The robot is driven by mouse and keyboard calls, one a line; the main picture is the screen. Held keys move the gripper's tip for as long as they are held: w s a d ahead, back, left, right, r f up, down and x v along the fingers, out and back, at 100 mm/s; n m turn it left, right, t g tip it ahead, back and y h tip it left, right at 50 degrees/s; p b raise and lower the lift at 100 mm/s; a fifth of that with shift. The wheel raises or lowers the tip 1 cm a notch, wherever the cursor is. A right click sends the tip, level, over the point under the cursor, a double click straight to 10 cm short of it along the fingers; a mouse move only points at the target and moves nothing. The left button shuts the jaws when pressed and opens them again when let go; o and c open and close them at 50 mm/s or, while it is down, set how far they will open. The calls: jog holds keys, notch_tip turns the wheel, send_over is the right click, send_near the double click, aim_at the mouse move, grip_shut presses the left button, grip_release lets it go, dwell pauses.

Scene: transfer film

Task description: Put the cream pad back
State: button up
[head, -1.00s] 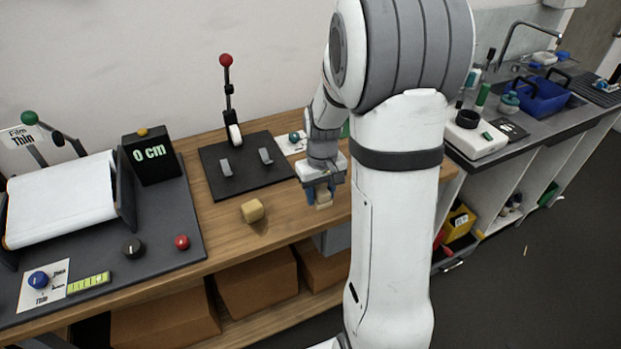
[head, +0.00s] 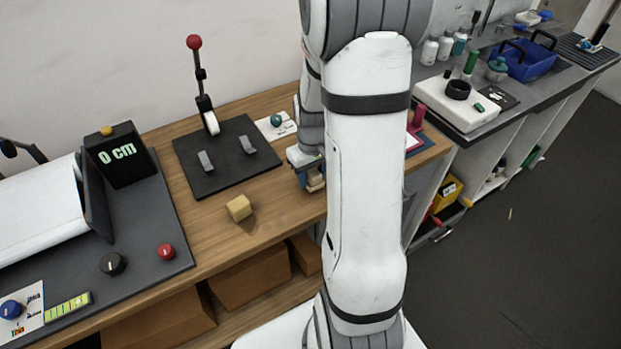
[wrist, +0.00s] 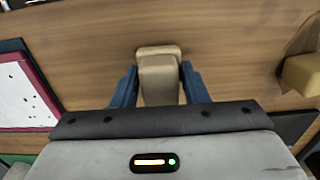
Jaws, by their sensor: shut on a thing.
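My gripper (head: 313,182) is over the right part of the wooden bench, partly hidden behind my arm in the head view. In the wrist view its blue fingers (wrist: 158,88) are shut on the cream pad (wrist: 160,72), a pale block with a wider top end. A bit of the pad (head: 315,178) shows between the fingers in the head view. I cannot tell whether it touches the bench. A second, yellower block (head: 239,207) lies on the bench to the left of my gripper; it is at the right edge in the wrist view (wrist: 303,74).
A dark plate (head: 228,160) with a red-knobbed lever (head: 194,42) lies left of the gripper. A roller machine (head: 125,225) with a "0 cm" display (head: 122,157) stands farther left. A pink-and-blue-edged sheet (wrist: 25,92) lies near the gripper. Bare wood surrounds the yellower block.

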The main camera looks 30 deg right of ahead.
jog(key=shift+f, duration=0.85)
jog(key=shift+f, duration=0.2)
jog(key=o, duration=0.9)
jog(key=shift+o, duration=0.2)
jog(key=shift+r, duration=0.15)
